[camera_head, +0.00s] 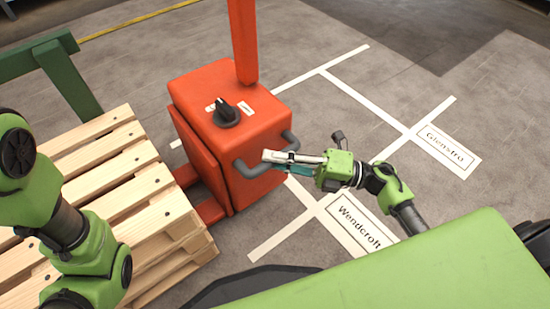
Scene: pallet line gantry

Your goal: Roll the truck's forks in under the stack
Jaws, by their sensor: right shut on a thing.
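The orange pallet truck (244,124) stands in the middle of the view, with a black knob (226,112) on its top and a tall orange mast. A grey bar handle (263,169) sticks out from its near side. My right gripper (280,157) is shut on the handle. The stack of wooden pallets (125,185) is at the left, close beside the truck. A low orange fork part (209,209) shows between the truck body and the stack; how far the forks reach under it is hidden. My left arm covers part of the stack; its gripper is out of view.
White floor lines mark bays, with a "Wendcroft" label (358,224) and a "Glenstro" label (447,150) at the right. A green rail frame (68,72) stands behind the stack. The floor right of the truck is clear. A yellow line (140,19) runs at the back.

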